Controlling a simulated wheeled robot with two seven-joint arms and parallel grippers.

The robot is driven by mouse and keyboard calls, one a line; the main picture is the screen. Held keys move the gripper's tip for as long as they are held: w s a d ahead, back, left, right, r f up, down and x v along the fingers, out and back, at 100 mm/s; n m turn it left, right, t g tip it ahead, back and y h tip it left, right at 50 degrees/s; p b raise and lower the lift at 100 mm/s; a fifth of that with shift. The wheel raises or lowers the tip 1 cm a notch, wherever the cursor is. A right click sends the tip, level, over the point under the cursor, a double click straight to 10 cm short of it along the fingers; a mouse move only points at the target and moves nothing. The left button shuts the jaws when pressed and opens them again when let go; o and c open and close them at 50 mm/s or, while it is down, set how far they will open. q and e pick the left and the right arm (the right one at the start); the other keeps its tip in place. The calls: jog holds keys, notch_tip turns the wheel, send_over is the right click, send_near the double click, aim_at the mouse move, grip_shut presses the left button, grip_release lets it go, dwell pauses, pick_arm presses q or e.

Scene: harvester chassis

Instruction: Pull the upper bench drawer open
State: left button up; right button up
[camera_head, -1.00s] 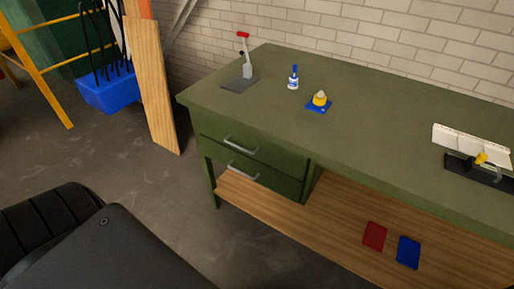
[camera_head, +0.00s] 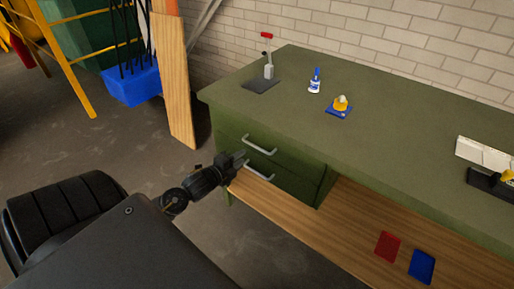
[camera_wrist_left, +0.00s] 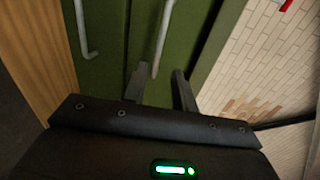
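The upper bench drawer (camera_head: 240,139) is a green front at the left end of the green bench and looks closed. Its grey bar handle (camera_head: 261,146) also shows in the left wrist view (camera_wrist_left: 164,30). My left gripper (camera_head: 240,159) is in front of the drawers, with its tips near the two handles. In the left wrist view its dark fingers (camera_wrist_left: 161,72) are apart, and the near end of the upper handle shows between or just beyond their tips. I cannot tell whether they touch. My right gripper is not in view.
The lower drawer's handle (camera_head: 258,172) is just below. The bench top (camera_head: 370,140) holds a red-handled lever device (camera_head: 268,68), a blue-and-white bottle (camera_head: 315,82) and a yellow item on a blue base (camera_head: 340,104). A wooden board (camera_head: 174,80) leans left. Floor before the drawers is clear.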

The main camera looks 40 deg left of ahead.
aim_at(257, 148)
pick_arm(q)
jog(key=x, duration=1)
jog(key=shift+w+f+p, duration=0.1)
jog(key=shift+w+p, duration=0.3)
jog(key=shift+c, duration=0.5)
grip_shut()
